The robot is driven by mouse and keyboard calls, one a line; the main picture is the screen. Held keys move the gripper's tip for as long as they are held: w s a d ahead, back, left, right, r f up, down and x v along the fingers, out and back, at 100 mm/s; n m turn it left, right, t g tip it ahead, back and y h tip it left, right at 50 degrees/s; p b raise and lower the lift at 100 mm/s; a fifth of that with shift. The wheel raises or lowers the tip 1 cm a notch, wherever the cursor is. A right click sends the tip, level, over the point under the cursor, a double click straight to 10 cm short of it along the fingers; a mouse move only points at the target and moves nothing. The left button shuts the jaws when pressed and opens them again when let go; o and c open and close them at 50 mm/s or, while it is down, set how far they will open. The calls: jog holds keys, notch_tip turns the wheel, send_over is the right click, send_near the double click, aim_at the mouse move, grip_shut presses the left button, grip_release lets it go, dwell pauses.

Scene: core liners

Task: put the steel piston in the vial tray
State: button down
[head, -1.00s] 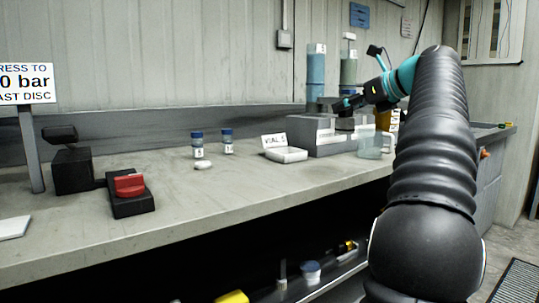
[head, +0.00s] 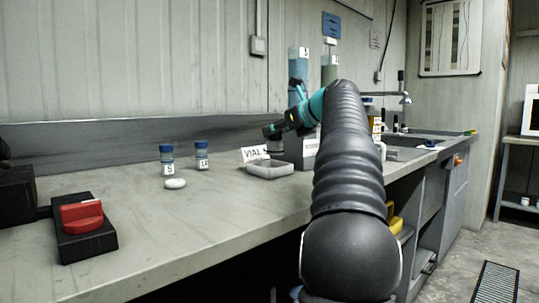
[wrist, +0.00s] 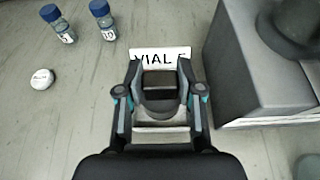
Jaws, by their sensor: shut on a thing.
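My gripper (head: 271,131) is shut on the steel piston (wrist: 160,99), a dark grey cylinder-like piece between the two fingers in the wrist view. In the head view the piston is too small to make out clearly. The vial tray (head: 285,173) is a shallow pale tray on the bench, with a card reading "VIAL" and a cut-off letter (head: 255,154) at its back. My gripper is above the tray. In the wrist view the tray is mostly hidden under my gripper, and the card (wrist: 172,53) shows just past the fingers.
Two blue-capped vials (head: 166,158) (head: 201,155) and a white round piece (head: 175,183) stand left of the tray. A grey block (wrist: 250,75) stands close on its right. A red-topped black device (head: 82,218) is at the left. The bench between is clear.

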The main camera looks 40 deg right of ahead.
aim_at(270, 148)
jog(key=x, duration=0.2)
jog(key=shift+w+a+f, duration=0.1)
jog(key=shift+w+f, duration=0.05)
jog(key=shift+f, duration=0.15)
jog(key=shift+f+b, duration=1.25)
jog(key=shift+f, duration=0.7)
jog(key=shift+f, duration=0.1)
jog(key=c, duration=0.7)
grip_release()
jog(key=shift+c, duration=0.2)
jog(key=a+p+v, duration=0.1)
jog(key=v, duration=1.1)
jog(key=shift+d, duration=0.45)
